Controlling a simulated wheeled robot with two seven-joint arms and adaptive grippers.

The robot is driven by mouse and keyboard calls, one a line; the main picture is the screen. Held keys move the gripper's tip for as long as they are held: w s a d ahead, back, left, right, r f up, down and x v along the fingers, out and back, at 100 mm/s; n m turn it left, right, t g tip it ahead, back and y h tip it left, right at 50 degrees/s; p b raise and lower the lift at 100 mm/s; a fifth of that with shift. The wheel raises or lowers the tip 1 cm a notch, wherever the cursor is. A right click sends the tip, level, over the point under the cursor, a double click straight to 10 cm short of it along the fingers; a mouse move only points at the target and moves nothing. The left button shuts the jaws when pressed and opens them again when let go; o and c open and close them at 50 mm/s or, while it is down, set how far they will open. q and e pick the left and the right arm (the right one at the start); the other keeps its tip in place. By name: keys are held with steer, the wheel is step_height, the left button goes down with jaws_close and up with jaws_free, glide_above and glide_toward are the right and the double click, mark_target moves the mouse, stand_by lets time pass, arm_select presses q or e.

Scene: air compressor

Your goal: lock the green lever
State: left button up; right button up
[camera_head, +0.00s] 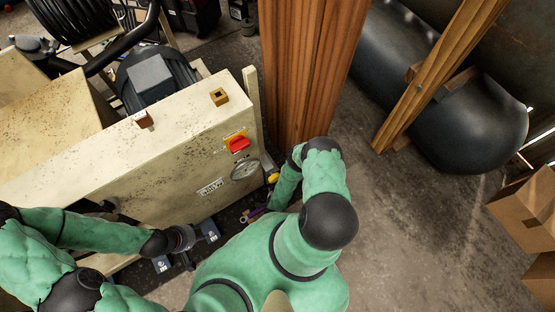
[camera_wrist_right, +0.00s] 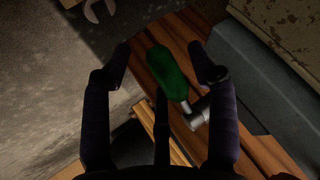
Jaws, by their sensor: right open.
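The green lever (camera_wrist_right: 170,73) shows in the right wrist view, with a rounded green grip on a grey metal fitting (camera_wrist_right: 197,112). My right gripper (camera_wrist_right: 159,50) is open, and in that view the green grip lies between its two dark fingers, nearer the right one. I see no clear contact, and depth is hard to judge. In the head view I cannot make out the green lever; my right arm covers that area. My left gripper (camera_head: 186,248) is open and empty, low in front of the beige compressor housing (camera_head: 170,175).
The housing carries a red switch on a yellow plate (camera_head: 237,142) and a round gauge (camera_head: 245,169). A wooden post (camera_head: 310,65) stands behind my right arm. A dark tank (camera_head: 440,110) lies at the upper right, and cardboard boxes (camera_head: 530,205) at the right edge. Floor between is clear.

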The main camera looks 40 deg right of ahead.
steer(key=v, duration=1)
steer(key=shift+s+a+r, duration=0.15)
steer(key=shift+a+r, duration=0.1)
steer(key=shift+r, duration=0.05)
